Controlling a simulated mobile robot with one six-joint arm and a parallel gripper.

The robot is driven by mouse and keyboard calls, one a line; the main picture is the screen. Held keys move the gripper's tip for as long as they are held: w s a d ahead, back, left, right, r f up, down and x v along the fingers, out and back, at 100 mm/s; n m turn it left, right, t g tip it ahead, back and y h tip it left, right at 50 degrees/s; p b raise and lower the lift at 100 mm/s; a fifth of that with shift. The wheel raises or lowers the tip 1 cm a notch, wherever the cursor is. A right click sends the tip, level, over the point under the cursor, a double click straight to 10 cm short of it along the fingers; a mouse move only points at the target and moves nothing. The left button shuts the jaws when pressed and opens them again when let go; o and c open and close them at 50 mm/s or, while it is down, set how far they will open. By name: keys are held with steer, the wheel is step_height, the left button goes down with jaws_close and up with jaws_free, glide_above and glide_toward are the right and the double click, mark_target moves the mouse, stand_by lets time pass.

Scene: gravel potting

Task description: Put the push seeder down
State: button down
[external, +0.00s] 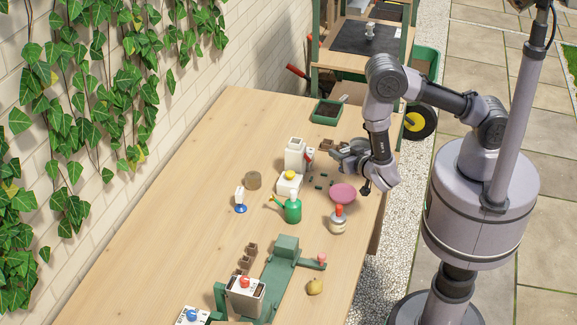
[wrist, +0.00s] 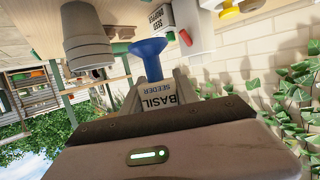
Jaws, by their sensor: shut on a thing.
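The push seeder (wrist: 158,98) is a pale grey body with upside-down "BASIL SEEDER" lettering and a blue flared end (wrist: 149,52). In the wrist view it sits between the grey fingers of my gripper (wrist: 152,92), which is shut on it. In the external view my gripper (external: 342,151) is over the far right part of the wooden table (external: 190,190). The seeder cannot be made out there. Whether its lower end touches the table cannot be told.
A pink bowl (external: 342,193), green watering can (external: 292,209) and red-topped jar (external: 338,220) stand nearer. A soil tray (external: 327,111) is behind. The table's left side is mostly clear.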

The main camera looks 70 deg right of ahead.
steer(key=b, duration=0.2)
glide_above(340, 191)
step_height(340, 191, down, 11)
steer(key=shift+r, duration=0.2)
steer(key=shift+f, duration=0.15)
steer(key=c, duration=0.9)
jaws_free()
